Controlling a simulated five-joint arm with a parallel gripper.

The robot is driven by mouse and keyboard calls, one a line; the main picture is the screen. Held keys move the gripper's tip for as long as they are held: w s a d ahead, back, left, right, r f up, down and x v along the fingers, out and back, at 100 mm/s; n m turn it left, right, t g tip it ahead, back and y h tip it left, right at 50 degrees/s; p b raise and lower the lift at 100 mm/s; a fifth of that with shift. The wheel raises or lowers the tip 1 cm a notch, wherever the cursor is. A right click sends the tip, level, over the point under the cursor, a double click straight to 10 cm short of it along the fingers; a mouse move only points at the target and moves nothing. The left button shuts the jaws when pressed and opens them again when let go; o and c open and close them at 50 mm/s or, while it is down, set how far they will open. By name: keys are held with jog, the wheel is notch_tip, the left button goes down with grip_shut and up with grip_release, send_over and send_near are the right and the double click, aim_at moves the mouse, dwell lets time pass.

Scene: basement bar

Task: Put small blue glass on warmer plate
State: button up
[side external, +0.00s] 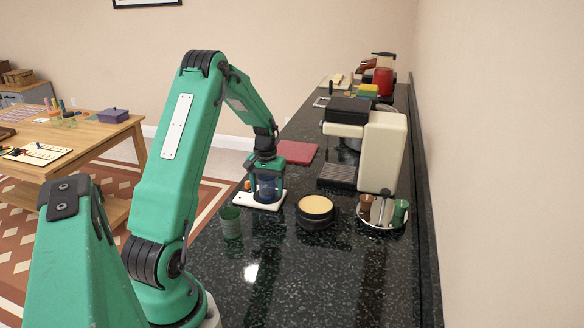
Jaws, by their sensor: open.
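The small blue glass (266,189) is upright at the white warmer plate (249,203), which has an orange knob at its left. The glass appears to stand on the plate, but its base is too small to see exactly. My gripper (266,178) is open and comes down from above, with its green fingers around the glass. The fingers hide part of the glass and of the plate's far side. I cannot tell whether a finger touches the glass.
A green ribbed cup (231,223) stands left of the plate, nearer the camera. A black round tub with a tan top (315,211) is at right. A cream coffee machine (381,150) and a tray of cups (382,223) stand by the wall. The front black counter (300,285) is clear.

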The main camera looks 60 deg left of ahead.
jog(key=shift+r, duration=0.15)
notch_tip(320, 180, up, 12)
dwell(0.7)
dwell(0.5)
